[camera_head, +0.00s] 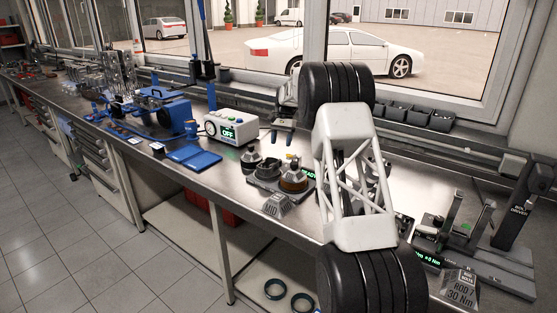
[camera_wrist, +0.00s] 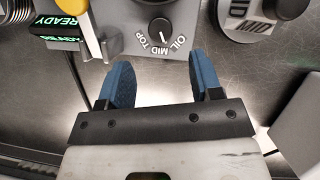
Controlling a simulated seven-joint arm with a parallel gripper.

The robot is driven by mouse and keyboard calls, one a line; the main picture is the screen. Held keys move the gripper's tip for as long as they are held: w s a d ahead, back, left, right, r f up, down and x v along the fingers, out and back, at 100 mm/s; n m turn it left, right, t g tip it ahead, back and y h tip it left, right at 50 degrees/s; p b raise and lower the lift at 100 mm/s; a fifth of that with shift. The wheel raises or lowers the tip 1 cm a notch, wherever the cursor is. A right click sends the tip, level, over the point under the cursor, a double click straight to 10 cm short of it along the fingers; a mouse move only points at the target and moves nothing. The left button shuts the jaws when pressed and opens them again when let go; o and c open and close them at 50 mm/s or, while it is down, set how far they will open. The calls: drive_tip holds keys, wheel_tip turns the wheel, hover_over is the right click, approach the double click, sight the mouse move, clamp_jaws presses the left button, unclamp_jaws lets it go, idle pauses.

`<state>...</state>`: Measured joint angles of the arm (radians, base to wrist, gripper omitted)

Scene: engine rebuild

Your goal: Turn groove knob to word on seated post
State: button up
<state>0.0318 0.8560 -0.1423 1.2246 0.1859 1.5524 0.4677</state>
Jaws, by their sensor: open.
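The groove knob (camera_wrist: 160,29) is a black dial at the top middle of the wrist view, on a grey block. The words TOP, MID and OIL surround its near side. Its white mark points down in the picture, roughly toward MID. My gripper (camera_wrist: 162,76) is open and empty, its two blue fingertips apart just short of the dial. In the head view my gripper (camera_head: 281,136) hangs over the bench behind the piston stands. A grey plate (camera_wrist: 250,27) at top right bears a word that looks like MID; a wedge sign (camera_head: 277,205) also reads MID.
A yellow upright piece (camera_wrist: 91,25) and a green READY display (camera_wrist: 62,26) stand left of the dial. In the head view, a white box reading OFF (camera_head: 231,127) and a blue tray (camera_head: 192,156) lie left. My arm covers part of the bench.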

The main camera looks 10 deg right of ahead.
drive_tip(key=shift+f, duration=0.15)
drive_tip(key=shift+x, duration=3.85)
drive_tip(key=c, duration=0.9)
drive_tip(key=shift+n, duration=0.3)
drive_tip(key=shift+w+n+h, duration=0.1)
drive_tip(key=shift+n+h, duration=0.5)
drive_tip(key=shift+n, duration=0.8)
drive_tip(key=shift+n+h, duration=0.6)
drive_tip(key=shift+n, duration=0.8)
